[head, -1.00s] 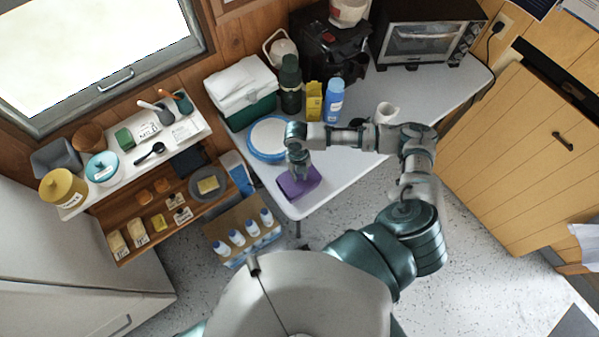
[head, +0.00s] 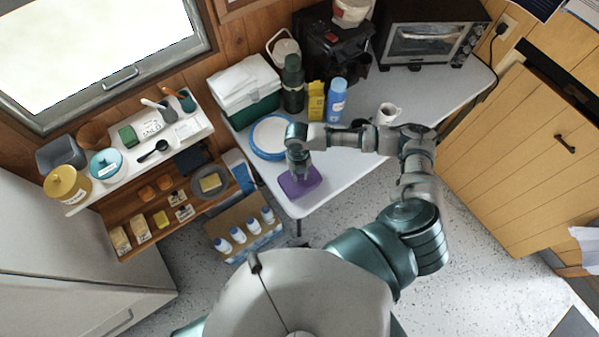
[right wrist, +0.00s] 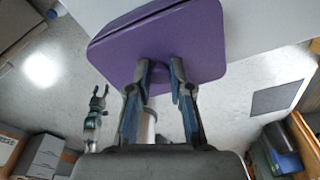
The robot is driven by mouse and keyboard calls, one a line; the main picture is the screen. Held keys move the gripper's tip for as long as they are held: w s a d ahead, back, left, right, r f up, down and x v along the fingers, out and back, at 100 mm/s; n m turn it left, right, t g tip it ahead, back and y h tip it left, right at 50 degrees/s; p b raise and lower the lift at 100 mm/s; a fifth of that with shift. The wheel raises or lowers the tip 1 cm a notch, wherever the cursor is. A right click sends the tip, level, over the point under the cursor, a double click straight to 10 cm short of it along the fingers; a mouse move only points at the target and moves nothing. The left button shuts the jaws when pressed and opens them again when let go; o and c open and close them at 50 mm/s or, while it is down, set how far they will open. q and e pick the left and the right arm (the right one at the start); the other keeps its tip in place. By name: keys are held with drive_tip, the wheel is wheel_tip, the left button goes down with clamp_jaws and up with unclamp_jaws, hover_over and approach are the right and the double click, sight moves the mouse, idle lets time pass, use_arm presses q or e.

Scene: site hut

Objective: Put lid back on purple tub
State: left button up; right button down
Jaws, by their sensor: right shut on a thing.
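The purple tub with its purple lid (head: 304,187) is at the front corner of the white table, below my right gripper (head: 299,174). In the right wrist view the flat purple lid (right wrist: 165,45) fills the upper middle. There my right gripper (right wrist: 160,85) is shut on the lid's small knob. A thin dark line runs along the lid's upper left edge, with a purple strip beyond it; I cannot tell whether the lid sits fully flush. My left gripper (right wrist: 98,100) shows small in the right wrist view, its fingers apart and empty, away from the tub.
A round blue-rimmed white container (head: 270,137) stands just behind the tub. A green cooler box (head: 245,92), a blue bottle (head: 336,100) and a white mug (head: 388,113) stand farther back. The table (head: 345,172) is clear to the tub's right.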

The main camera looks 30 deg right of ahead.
drive_tip(key=shift+f, duration=0.1)
idle(0.3)
drive_tip(key=c, duration=0.5)
unclamp_jaws()
wheel_tip(320, 180, up, 7)
drive_tip(key=p, duration=0.8)
clamp_jaws()
idle(0.4)
idle(0.5)
drive_tip(key=shift+f, duration=0.2)
idle(0.4)
